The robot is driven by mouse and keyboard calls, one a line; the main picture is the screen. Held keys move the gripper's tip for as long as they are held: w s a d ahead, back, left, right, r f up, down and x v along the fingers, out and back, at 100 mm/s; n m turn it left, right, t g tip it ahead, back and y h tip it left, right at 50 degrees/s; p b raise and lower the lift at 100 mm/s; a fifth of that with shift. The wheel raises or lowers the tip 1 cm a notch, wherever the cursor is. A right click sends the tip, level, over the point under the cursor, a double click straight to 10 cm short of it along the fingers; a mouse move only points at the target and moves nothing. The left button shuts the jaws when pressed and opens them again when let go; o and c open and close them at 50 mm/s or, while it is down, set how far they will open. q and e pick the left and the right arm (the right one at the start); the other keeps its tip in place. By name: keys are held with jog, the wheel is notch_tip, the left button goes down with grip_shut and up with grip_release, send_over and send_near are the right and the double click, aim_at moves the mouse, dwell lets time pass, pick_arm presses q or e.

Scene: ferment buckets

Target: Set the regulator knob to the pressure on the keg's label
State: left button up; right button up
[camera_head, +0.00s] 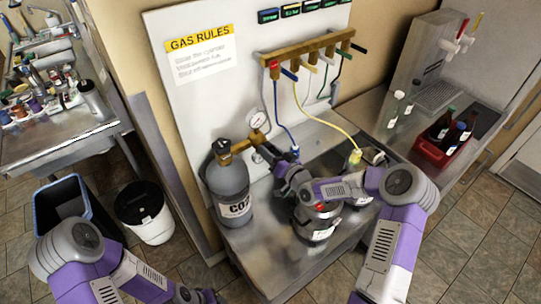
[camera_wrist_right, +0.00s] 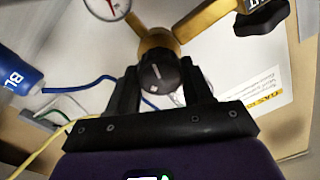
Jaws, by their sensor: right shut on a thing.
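The regulator is brass, with white gauges; one gauge (camera_head: 257,120) shows beside the gas cylinder, and a gauge with a red needle (camera_wrist_right: 108,6) is cut by the top edge in the wrist view. The round black regulator knob (camera_wrist_right: 160,73) has a pale mark and sits between the black fingers of my right gripper (camera_wrist_right: 161,92), which is shut on it. In the head view, my right gripper (camera_head: 274,158) hides the knob. A metal keg (camera_head: 314,230) stands partly behind my right arm; its label is too small to read. My left gripper (camera_head: 210,296) is barely visible at the bottom edge.
A grey CO2 cylinder (camera_head: 230,189) stands left of my right gripper. A brass manifold (camera_head: 312,47) with blue, yellow and green hoses hangs above. A red bottle crate (camera_head: 437,150) is at right. A bin (camera_head: 146,212) stands on the floor at left.

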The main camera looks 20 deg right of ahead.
jog(key=shift+f+m+h+b, duration=0.15)
jog(key=shift+m+b, duration=0.85)
jog(key=shift+m, duration=2.05)
jog(key=shift+m+h+b, duration=0.15)
jog(key=shift+m+b, duration=0.8)
jog(key=shift+m, duration=2.1)
jog(key=o, duration=1)
jog(key=shift+o, duration=0.2)
jog(key=v, duration=0.7)
jog(key=shift+s, duration=0.3)
